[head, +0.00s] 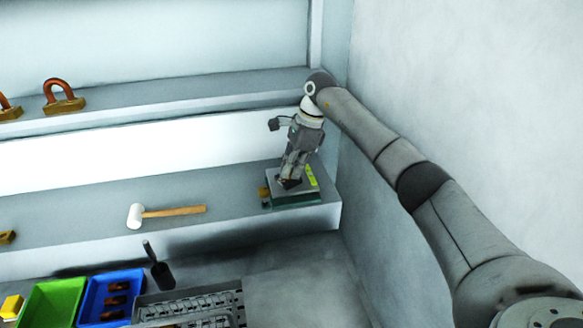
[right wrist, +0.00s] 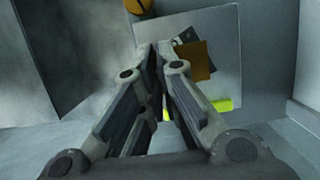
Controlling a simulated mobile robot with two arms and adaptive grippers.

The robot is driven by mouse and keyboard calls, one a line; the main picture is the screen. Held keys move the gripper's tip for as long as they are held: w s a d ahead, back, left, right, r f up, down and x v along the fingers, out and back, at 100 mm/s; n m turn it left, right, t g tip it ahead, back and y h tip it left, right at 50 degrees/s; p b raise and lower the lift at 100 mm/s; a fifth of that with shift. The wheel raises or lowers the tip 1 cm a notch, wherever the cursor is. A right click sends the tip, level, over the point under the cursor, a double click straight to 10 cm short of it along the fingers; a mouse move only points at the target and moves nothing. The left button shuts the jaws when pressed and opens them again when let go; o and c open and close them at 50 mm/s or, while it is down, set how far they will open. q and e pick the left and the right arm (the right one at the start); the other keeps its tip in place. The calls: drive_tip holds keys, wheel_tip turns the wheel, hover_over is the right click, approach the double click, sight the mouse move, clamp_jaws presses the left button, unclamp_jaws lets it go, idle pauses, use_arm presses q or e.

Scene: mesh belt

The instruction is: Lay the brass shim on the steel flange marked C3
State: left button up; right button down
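My right gripper (head: 288,183) points down over a small stand at the right end of the lower shelf. In the right wrist view its fingertips (right wrist: 164,58) are close together, with a narrow dark gap. I cannot tell whether anything thin is between them. A flat brass-brown square (right wrist: 197,60), which looks like the brass shim, shows beside the right fingertip, partly over a dark grey piece (right wrist: 183,37) on the stand's pale top. I cannot tell whether it touches the finger. No C3 marking is readable, and I cannot pick out the steel flange. My left gripper is out of view.
The stand (head: 297,200) has a yellow-green strip (head: 312,176) and a brass knob (right wrist: 140,5) beside it. A mallet (head: 170,212) lies on the shelf. A wall closes the right side.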

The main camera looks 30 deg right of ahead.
drive_tip(key=shift+f, duration=0.5)
drive_tip(key=c, duration=1.6)
unclamp_jaws()
drive_tip(key=shift+c, duration=0.2)
drive_tip(key=shift+r, duration=0.15)
drive_tip(key=shift+r, duration=0.4)
drive_tip(key=shift+d+r, duration=0.1)
drive_tip(key=shift+r, duration=0.3)
drive_tip(key=b+v, duration=0.2)
drive_tip(key=v, duration=0.9)
drive_tip(key=shift+r+b, duration=0.2)
drive_tip(key=shift+b, duration=0.15)
drive_tip(key=shift+d, duration=0.15)
